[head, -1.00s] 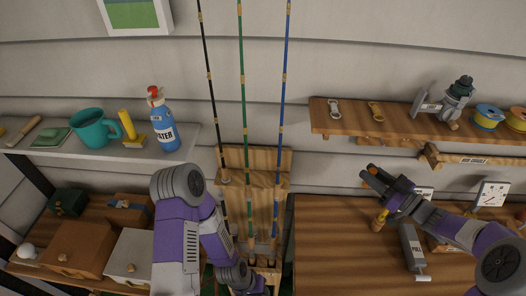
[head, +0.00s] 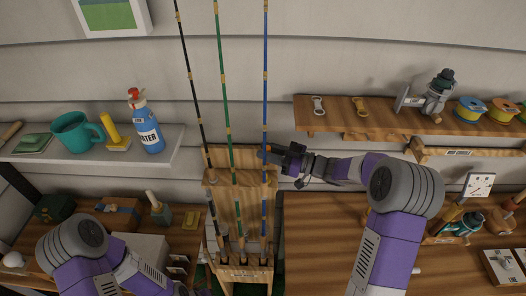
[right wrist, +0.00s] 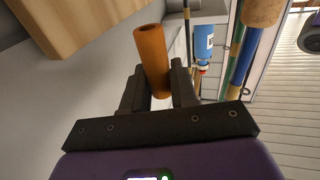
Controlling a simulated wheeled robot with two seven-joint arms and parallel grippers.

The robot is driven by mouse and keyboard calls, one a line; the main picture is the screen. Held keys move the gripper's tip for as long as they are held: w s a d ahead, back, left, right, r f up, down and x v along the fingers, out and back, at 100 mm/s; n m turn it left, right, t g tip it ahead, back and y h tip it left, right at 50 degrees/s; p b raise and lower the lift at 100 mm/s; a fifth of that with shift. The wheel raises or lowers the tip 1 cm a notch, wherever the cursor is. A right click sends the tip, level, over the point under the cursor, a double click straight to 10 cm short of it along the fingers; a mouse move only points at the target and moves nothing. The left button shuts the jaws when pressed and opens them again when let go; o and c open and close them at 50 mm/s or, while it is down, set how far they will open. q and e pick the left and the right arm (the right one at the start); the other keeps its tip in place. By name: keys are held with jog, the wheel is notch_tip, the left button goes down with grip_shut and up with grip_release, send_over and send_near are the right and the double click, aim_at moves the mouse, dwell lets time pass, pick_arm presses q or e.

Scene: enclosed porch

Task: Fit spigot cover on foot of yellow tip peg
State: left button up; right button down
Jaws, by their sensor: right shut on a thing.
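An orange-brown tube, apparently the spigot cover (right wrist: 152,62), stands between the fingers of my right gripper (head: 276,155) in the right wrist view. That gripper is shut on it, beside the upright blue rod (head: 265,110) in the head view. A green rod (head: 226,110) and a black rod (head: 194,90) stand to its left. Their lower ends are in a wooden rack (head: 225,175); their tips are out of frame. I cannot tell which thing is the yellow tip peg. My left arm is at the lower left; its gripper is not in view.
A wooden shelf (head: 340,123) at right holds reels and small fittings. The wooden workbench (head: 315,235) below has bare room near the rack.

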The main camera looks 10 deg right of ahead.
jog(key=shift+f+b, duration=1.55)
jog(key=shift+f, duration=0.6)
jog(key=shift+f+b, duration=1.55)
jog(key=shift+f, duration=0.55)
dwell(0.8)
jog(key=shift+c, duration=0.8)
grip_release()
jog(key=shift+r, duration=0.1)
jog(key=shift+d+r, duration=0.1)
jog(key=shift+d, duration=0.05)
jog(key=shift+s+d, duration=0.1)
jog(key=shift+d, duration=0.05)
jog(key=shift+s+d+r+p, duration=0.3)
jog(key=shift+s+d, duration=0.15)
jog(key=shift+d, duration=0.15)
jog(key=shift+s+d+r+p, duration=0.25)
jog(key=shift+s+d, duration=0.15)
jog(key=shift+d, duration=0.15)
jog(key=shift+s+d+r+p, duration=0.2)
jog(key=shift+s+d+p, duration=0.1)
jog(key=shift+s+d, duration=0.25)
jog(key=shift+w+d, duration=0.1)
